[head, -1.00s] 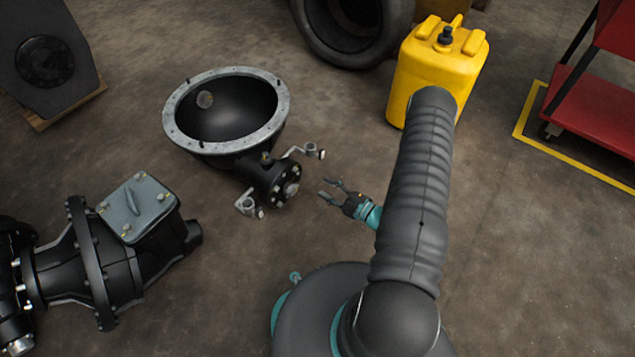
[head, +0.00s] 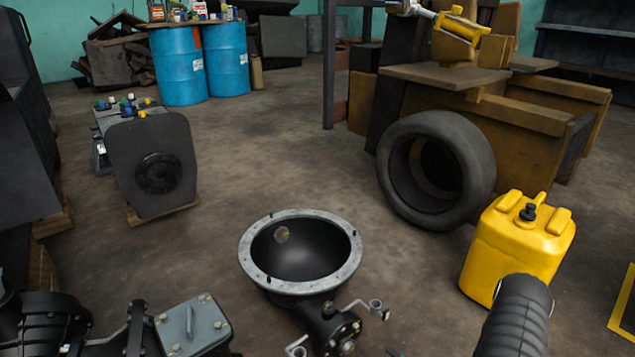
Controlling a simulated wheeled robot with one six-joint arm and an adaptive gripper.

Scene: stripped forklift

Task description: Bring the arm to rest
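My arm (head: 517,318), a dark ribbed sleeve, rises from the bottom edge of the head view at the right, in front of the yellow canister.
The black bowl-shaped housing (head: 258,268) and a gearbox part (head: 190,325) lie at the front. A yellow canister (head: 512,245) and a tyre (head: 470,165) stand at the right. Blue drums (head: 180,68) stand behind. The middle floor is open.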

